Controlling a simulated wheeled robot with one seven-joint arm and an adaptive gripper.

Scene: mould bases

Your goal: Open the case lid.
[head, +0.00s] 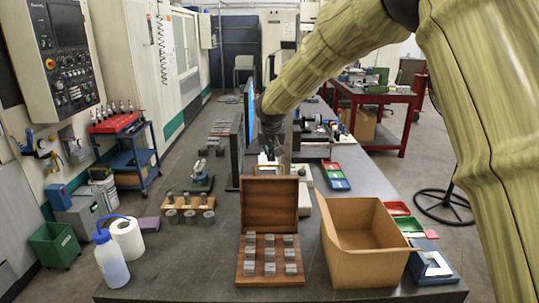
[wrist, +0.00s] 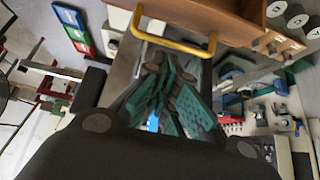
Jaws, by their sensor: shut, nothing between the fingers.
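The wooden case (head: 253,281) stands on the dark bench in the head view, with its front towards me. Its lid (head: 270,203) stands upright at the back, open, so the rows of metal blocks inside show. My gripper (head: 271,155) is just behind and above the lid's top edge, partly hidden. In the wrist view, my gripper's green fingers (wrist: 165,90) are close together with nothing held. A yellow handle (wrist: 180,46) on a brown wooden edge, which looks like the lid, shows beyond the fingertips. The handle is apart from the fingers.
An open cardboard box (head: 368,262) stands right of the case. A wooden rack (head: 187,218) with metal cylinders is to the left. A dark upright panel (head: 237,150) stands behind left.

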